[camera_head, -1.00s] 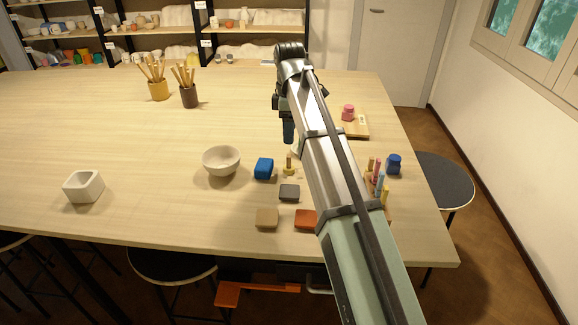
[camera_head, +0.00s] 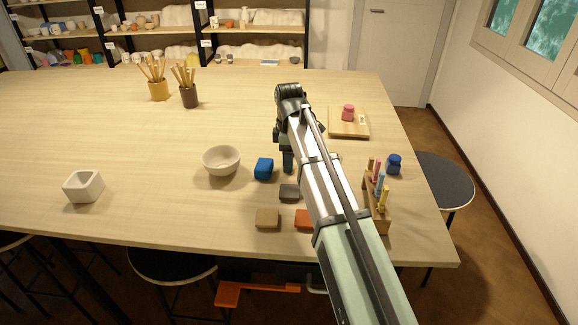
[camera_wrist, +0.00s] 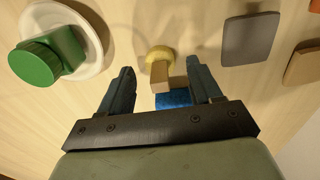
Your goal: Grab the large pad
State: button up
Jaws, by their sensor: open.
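My gripper (camera_head: 288,166) is open and points down over the table, right of the blue block (camera_head: 264,169). The blue block (camera_wrist: 174,98) shows partly behind the handle. In the head view my gripper hides the yellow pad. Flat square pads lie nearer: grey (camera_head: 289,192), tan (camera_head: 267,218) and orange (camera_head: 303,218), partly behind my arm. I cannot tell which is the large pad.
A green-lidded jar (camera_wrist: 38,62) stands on a white dish (camera_wrist: 96,50), hidden by my arm in the head view. A bowl (camera_head: 221,160) stands left; a rack of coloured sticks (camera_head: 377,205) and a blue jar (camera_head: 394,163) stand right. The left table is mostly clear.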

jog(key=shift+f, duration=0.65)
jog(key=c, duration=1.1)
jog(key=shift+c, duration=0.2)
jog(key=shift+r, duration=0.15)
